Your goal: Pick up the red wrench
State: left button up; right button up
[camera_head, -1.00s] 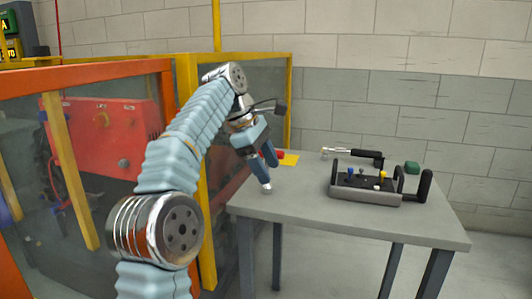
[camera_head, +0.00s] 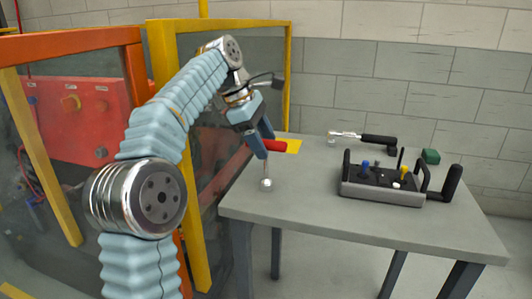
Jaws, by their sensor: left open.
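The red wrench shows as a red handle (camera_head: 278,146) and a thin silver shaft ending in a round silver tip (camera_head: 266,184). It is at the left end of the grey table (camera_head: 330,216), partly hidden by my fingers. My left gripper (camera_head: 265,146) is open, its fingers pointing down over the wrench, at or just in front of the red handle. I cannot tell whether the fingers touch it. My right gripper is not in view.
A yellow sheet (camera_head: 293,146) lies by the red handle. A yellow-framed glass fence (camera_head: 163,80) borders the table's left. The table's front middle is clear.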

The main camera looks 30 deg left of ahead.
aim_at(266, 166)
pick_arm(q)
jog(key=shift+x, duration=1.6)
grip_shut()
